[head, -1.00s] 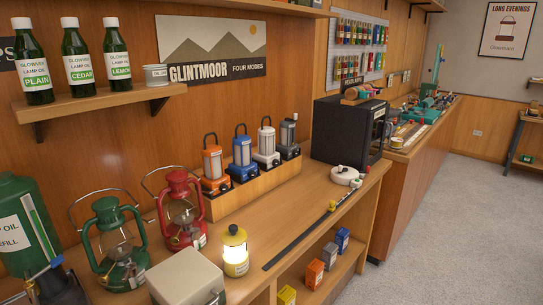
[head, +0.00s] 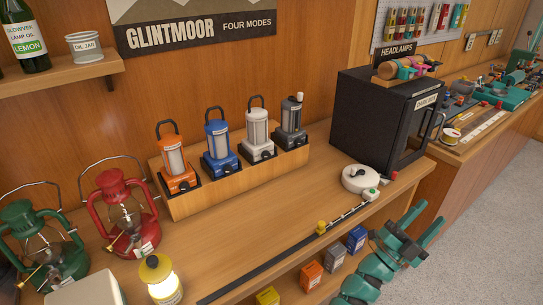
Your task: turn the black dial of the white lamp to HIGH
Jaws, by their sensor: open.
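The white lamp (head: 257,137) stands upright in a wooden stepped stand (head: 210,197) on the counter, third from the left, between a blue lamp and a grey lamp. My gripper (head: 426,216), teal and dark, is at the lower right, in front of the counter edge. Its two fingers are apart and empty, well to the right of the white lamp and not touching anything.
An orange lamp (head: 174,160), a blue lamp (head: 217,142) and a grey lamp (head: 291,118) share the stand. A black cabinet (head: 372,125) stands to the right. A white round object (head: 358,179) and a long dark strip (head: 270,262) lie on the counter.

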